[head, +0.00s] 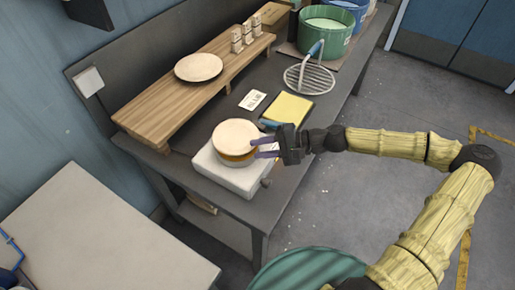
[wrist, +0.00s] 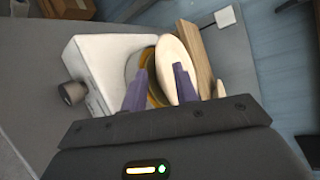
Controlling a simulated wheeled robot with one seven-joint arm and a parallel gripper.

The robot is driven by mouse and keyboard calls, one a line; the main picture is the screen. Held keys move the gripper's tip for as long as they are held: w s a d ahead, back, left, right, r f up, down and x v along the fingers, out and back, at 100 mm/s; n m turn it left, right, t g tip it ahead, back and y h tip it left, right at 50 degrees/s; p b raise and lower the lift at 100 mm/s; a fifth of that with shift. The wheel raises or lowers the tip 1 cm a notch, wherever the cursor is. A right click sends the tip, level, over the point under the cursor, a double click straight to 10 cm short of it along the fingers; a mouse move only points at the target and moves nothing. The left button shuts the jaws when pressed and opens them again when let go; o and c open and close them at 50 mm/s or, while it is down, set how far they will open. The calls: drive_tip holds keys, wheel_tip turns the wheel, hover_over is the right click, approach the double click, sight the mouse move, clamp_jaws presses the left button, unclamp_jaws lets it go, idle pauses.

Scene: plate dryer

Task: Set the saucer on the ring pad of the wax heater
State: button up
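The cream saucer (head: 238,136) is over the round metal pot on the white wax heater (head: 226,171). An orange-brown band (head: 238,158), perhaps the ring pad, shows just below the saucer's near edge. In the wrist view the saucer (wrist: 172,62) lies close against the orange ring (wrist: 154,92) and partly covers it; I cannot tell if it is fully seated. My gripper (head: 264,149) is at the right side of the saucer. Its two purple fingers (wrist: 159,88) are apart, with the right one in front of the saucer's face. No saucer rim shows clamped between them.
Another cream plate (head: 198,67) lies on the wooden shelf (head: 180,95) behind. A yellow pad (head: 289,108), a card (head: 252,100), a wire-headed tool (head: 309,78) and a green tub (head: 326,42) occupy the bench. The heater's knob (wrist: 72,93) projects at its side.

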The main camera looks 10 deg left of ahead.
drive_tip(key=b+v, duration=0.1)
drive_tip(key=v, duration=0.9)
drive_tip(key=shift+d, duration=0.35)
drive_tip(key=shift+a, duration=0.1)
drive_tip(key=s+f+h, duration=0.2)
drive_tip(key=f, duration=0.1)
drive_tip(key=s+f+n+g+h, duration=0.1)
drive_tip(key=s+f+h, duration=0.1)
drive_tip(key=f, duration=0.1)
drive_tip(key=s+f+n+g+h, duration=0.1)
drive_tip(key=s+f+h, duration=0.1)
drive_tip(key=s+f, duration=0.1)
drive_tip(key=shift+a, duration=0.4)
drive_tip(key=s+d+r+n+t+h, duration=0.1)
drive_tip(key=s+d+r+t+h, duration=0.3)
drive_tip(key=d+r+h, duration=0.4)
drive_tip(key=d+r+t, duration=0.1)
drive_tip(key=d+r, duration=0.1)
drive_tip(key=d, duration=0.2)
drive_tip(key=shift+d+r, duration=0.2)
drive_tip(key=shift+d, duration=0.1)
